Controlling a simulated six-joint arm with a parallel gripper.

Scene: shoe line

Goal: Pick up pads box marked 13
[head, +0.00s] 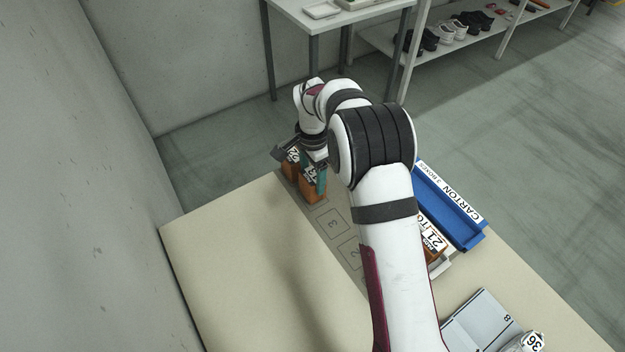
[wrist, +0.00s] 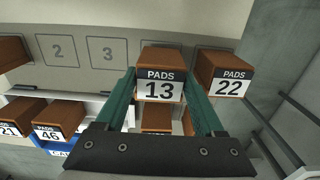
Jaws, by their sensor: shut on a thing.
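The pads box marked 13 (wrist: 160,62) is brown with a black and white label. In the wrist view it sits between the two green fingers of my gripper (wrist: 160,88), which are shut on its sides. In the head view my gripper (head: 312,174) is at the far end of the grey numbered strip, with the brown box 13 (head: 311,195) partly hidden by a green finger. I cannot tell whether the box is clear of the strip. The pads box marked 22 (wrist: 222,66) stands just to the right of box 13, apart from it, in the wrist view.
The strip has bare marked places 3 (wrist: 108,54) and 2 (wrist: 58,51). Pads boxes 21 (wrist: 20,115) and 46 (wrist: 58,120) sit in a white tray at lower left. A blue carton tray (head: 450,215) lies right of my arm. The table's left side (head: 230,265) is clear.

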